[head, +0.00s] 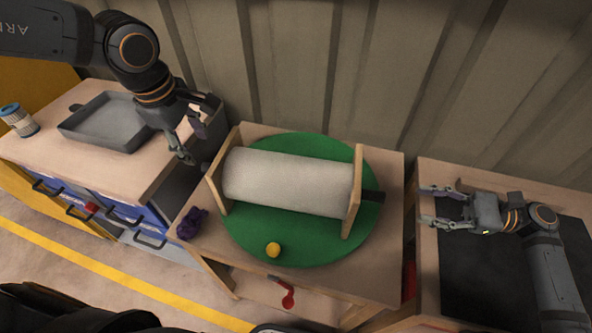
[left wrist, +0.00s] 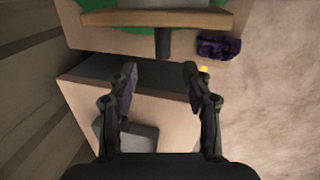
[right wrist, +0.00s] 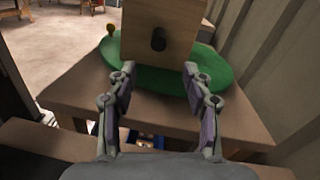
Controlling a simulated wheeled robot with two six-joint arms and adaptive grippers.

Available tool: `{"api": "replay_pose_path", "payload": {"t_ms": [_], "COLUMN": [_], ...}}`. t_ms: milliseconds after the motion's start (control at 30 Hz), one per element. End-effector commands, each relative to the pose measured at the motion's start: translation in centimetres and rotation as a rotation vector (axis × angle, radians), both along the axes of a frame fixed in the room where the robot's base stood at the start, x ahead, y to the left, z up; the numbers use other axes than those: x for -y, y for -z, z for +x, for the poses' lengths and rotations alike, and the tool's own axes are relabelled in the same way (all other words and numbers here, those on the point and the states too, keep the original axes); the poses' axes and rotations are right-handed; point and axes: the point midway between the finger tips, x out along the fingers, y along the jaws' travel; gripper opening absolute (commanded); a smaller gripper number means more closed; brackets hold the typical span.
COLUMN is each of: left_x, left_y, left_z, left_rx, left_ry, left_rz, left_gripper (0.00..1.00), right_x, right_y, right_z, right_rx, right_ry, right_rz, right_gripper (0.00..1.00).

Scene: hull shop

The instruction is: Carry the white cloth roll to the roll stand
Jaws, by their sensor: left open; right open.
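The white cloth roll (head: 288,181) lies level between two wooden end plates (head: 354,192) on a round green mat (head: 302,248). A dark handle (head: 373,196) sticks out beyond the right plate. A grey handle (left wrist: 162,42) at the left end points toward my left gripper. My left gripper (head: 196,146) is open, just left of and apart from that end. My right gripper (head: 424,206) is open and empty, to the right of the roll. The right wrist view faces the right plate and its dark handle (right wrist: 158,40). I cannot identify a separate roll stand.
A purple cloth (head: 192,224) and a yellow knob-like thing (head: 273,249) are near the mat's front. The left bench (head: 60,140) holds a grey tray (head: 108,124) and a jar (head: 18,120). The right bench has a dark top (head: 470,270). A corrugated wall (head: 300,60) stands close behind.

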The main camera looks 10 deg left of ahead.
Motion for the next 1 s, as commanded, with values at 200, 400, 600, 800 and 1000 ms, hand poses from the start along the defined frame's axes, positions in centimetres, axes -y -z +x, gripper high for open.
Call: {"api": "replay_pose_path", "payload": {"t_ms": [200,400,600,800,1000], "left_x": [-0.3,-0.3,-0.3,-0.3,-0.3], "left_y": [0.0,0.4,3.4,7.1,9.5], "left_z": [-0.1,0.0,0.4,1.1,1.7], "left_rx": [-0.005,-0.005,-0.009,-0.01,-0.006], "left_ry": [0.006,0.005,0.004,0.003,0.004], "left_rz": [0.018,0.016,0.016,0.016,0.017], "left_gripper": [0.5,0.5,0.5,0.5,0.5], "right_x": [0.1,-0.3,-3.3,-7.1,-9.6], "right_y": [-0.1,-0.1,-0.1,-0.1,-0.1], "right_z": [0.1,0.1,0.0,0.0,0.0], "right_rx": [-0.007,-0.006,-0.004,-0.004,-0.005], "right_ry": [0.002,0.0,-0.001,-0.001,0.0], "right_rz": [0.006,0.008,0.011,0.01,0.009], "right_gripper": [0.5,0.5,0.5,0.5,0.5]}}
